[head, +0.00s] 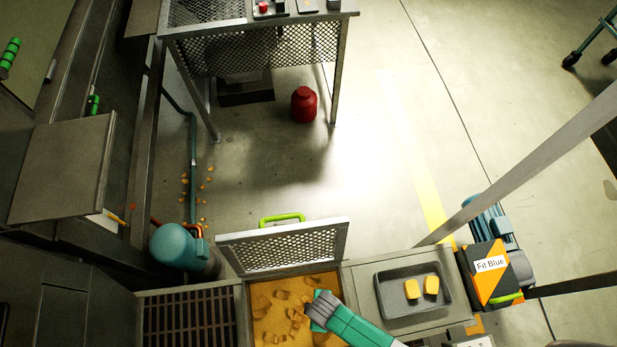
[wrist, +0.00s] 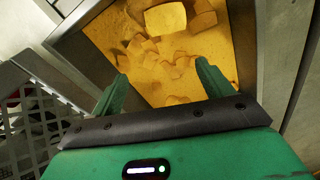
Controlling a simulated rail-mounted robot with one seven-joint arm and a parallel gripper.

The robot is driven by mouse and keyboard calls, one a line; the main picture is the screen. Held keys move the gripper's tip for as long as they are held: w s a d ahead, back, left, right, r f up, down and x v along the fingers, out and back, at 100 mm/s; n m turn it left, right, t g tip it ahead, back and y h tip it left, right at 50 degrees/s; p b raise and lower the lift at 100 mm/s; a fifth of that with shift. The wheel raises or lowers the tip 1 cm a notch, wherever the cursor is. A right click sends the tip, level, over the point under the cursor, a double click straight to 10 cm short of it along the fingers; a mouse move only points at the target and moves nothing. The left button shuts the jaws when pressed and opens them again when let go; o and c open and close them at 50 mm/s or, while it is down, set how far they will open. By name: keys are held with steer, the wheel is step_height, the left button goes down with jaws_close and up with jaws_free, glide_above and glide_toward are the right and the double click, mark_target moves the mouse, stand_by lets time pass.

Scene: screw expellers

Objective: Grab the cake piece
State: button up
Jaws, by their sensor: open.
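Several yellow-brown cake pieces (head: 283,297) lie on loose crumbly material in the open bin (head: 248,315). In the wrist view, a larger flat cake piece (wrist: 166,19) lies at the top of the picture, beyond my fingertips. Smaller pieces (wrist: 182,66) lie between and past the fingers. My gripper (head: 316,311) is over the right side of the bin in the head view. Its two green fingers (wrist: 160,72) are apart, with nothing held between them. Two yellow pieces (head: 412,289) (head: 431,285) sit in a dark tray (head: 388,310) to the right.
A raised mesh lid (head: 290,250) with a green handle stands at the bin's far edge. A slatted grate (head: 190,320) is left of the bin. A box labelled "Fit Blue" (head: 488,268) stands right of the tray. A teal motor (head: 180,247) is beyond the grate.

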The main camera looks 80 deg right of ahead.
steer(key=shift+g, duration=0.4)
steer(key=s+f, duration=0.1)
steer(key=s+a+f, duration=0.1)
steer(key=s+f, duration=0.1)
steer(key=s, duration=0.1)
steer(key=shift+a+f, duration=0.15)
steer(key=shift+a, duration=0.15)
step_height(320, 180, down, 8)
steer(key=b, duration=0.5)
steer(key=shift+w+d+b, duration=0.15)
steer(key=shift+b, duration=0.2)
steer(key=shift+r, duration=0.2)
steer(key=shift+c, duration=0.2)
steer(key=c, duration=1)
